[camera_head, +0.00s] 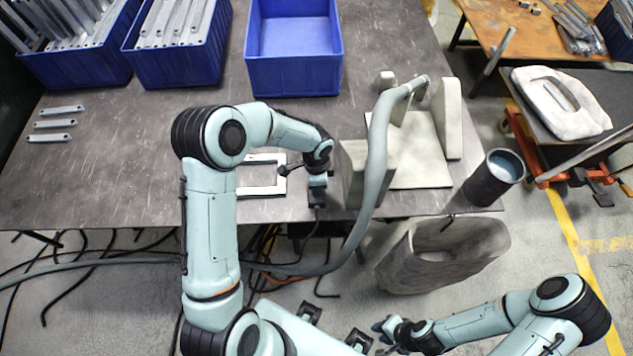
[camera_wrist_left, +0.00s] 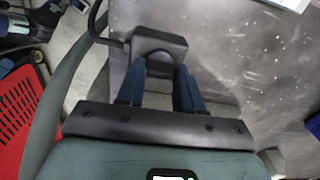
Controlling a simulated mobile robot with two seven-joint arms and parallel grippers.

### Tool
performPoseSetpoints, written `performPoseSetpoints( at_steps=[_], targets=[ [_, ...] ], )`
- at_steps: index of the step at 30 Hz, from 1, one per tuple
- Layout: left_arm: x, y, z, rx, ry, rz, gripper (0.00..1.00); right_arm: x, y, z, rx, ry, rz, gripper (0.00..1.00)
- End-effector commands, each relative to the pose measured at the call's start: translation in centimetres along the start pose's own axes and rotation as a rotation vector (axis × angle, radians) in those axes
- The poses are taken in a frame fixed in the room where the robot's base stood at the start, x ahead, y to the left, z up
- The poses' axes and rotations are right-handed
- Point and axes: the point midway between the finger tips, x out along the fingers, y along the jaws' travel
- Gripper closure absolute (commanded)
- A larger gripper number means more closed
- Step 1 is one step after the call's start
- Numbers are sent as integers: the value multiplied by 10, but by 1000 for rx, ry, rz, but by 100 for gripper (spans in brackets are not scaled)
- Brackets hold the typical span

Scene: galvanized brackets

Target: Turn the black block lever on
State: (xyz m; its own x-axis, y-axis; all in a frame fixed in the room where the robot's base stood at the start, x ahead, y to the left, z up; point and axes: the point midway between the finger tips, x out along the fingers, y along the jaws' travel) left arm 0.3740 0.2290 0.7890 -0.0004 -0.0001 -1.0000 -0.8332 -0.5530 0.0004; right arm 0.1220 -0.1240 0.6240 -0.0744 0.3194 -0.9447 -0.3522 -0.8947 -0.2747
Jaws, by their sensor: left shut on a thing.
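The black block lever (camera_wrist_left: 158,42) shows in the left wrist view as a dark block with a rounded recess. My left gripper (camera_wrist_left: 160,80) has its two dark blue fingers on either side of it and is shut on it. In the head view my left gripper (camera_head: 317,181) is at the table's front edge, pointing down, and its wrist hides much of the lever. Whether the lever is on or off cannot be told. My right gripper (camera_head: 384,329) is low at the bottom, away from the table; its jaws are too small to read.
A pale fixture plate with upright blocks (camera_head: 420,165) stands just right, with a grey hose (camera_head: 377,160) looping past. A rectangular frame (camera_head: 262,190) lies left of my gripper. Blue bins (camera_head: 293,78) line the back. A dark cup (camera_head: 487,184) stands at the right corner.

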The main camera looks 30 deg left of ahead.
Motion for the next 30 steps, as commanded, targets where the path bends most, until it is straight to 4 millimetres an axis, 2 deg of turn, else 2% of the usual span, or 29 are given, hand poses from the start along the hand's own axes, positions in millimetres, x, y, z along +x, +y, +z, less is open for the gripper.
performPoseSetpoints(
  at_steps=[19,20,22,30],
  targets=[
    [-1,-1,0,52,2,-4,95,-2,-1,-1,0,1,0,70],
    [-1,-1,0,52,2,-4,61,-2,-1,-1,0,1,0,70],
    [-1,-1,0,51,2,-4,38,-2,-1,-1,0,1,0,70],
    [-1,0,0,51,1,-1,38,-2,-1,-1,0,1,0,70]
  ],
)
